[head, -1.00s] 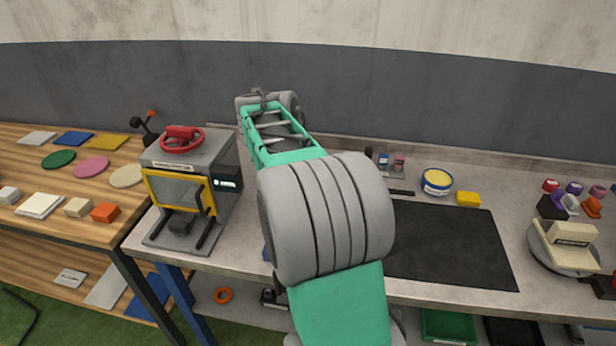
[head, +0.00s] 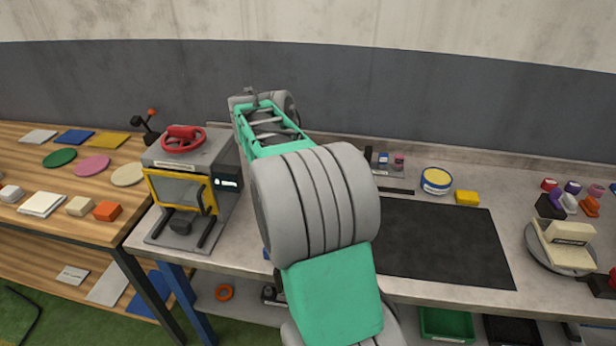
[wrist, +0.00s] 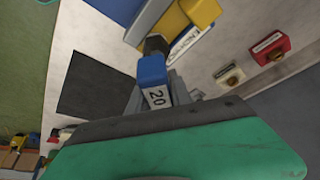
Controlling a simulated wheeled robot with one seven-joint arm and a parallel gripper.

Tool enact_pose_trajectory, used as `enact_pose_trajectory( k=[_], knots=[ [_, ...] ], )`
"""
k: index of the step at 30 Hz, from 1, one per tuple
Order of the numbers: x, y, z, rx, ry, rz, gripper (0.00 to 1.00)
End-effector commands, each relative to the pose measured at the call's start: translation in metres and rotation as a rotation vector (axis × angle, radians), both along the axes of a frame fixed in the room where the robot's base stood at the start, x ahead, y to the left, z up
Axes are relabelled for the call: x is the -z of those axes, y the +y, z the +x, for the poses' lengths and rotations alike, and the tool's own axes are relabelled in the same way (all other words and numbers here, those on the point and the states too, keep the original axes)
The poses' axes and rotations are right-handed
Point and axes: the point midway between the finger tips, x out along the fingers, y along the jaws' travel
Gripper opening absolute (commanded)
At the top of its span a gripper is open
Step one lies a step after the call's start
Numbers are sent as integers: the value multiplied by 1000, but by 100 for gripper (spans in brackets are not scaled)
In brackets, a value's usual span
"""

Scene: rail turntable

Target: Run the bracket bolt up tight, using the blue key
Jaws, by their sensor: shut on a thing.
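In the wrist view, the blue key (wrist: 153,72) is a blue block with a white label reading 20. My gripper (wrist: 158,101) is shut on it, and its grey fingers are partly hidden behind the key. The bracket bolt is not clearly identifiable. In the head view my arm hides the gripper and key.
In the wrist view, a red labelled block (wrist: 269,46) and a pale labelled block with brass fittings sit right of the key. In the head view, a machine with a red wheel (head: 183,139) stands left, a black mat (head: 450,245) lies right of my arm, and a turntable (head: 543,260) stands farther right.

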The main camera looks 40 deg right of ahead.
Motion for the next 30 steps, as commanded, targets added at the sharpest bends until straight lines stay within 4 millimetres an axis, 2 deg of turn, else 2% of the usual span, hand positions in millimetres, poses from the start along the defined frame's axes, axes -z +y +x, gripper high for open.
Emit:
enact_pose_trajectory(
  k=[5, 15, 23, 30],
  knots=[
    [-1, 0, 1, 51, -2, 0, 0],
    [0, 0, 0, -43, -3, -1, 0],
    [-1, 0, 0, -53, -2, -1, 0],
    [-13, 0, 0, -52, -2, -1, 0]
  ],
)
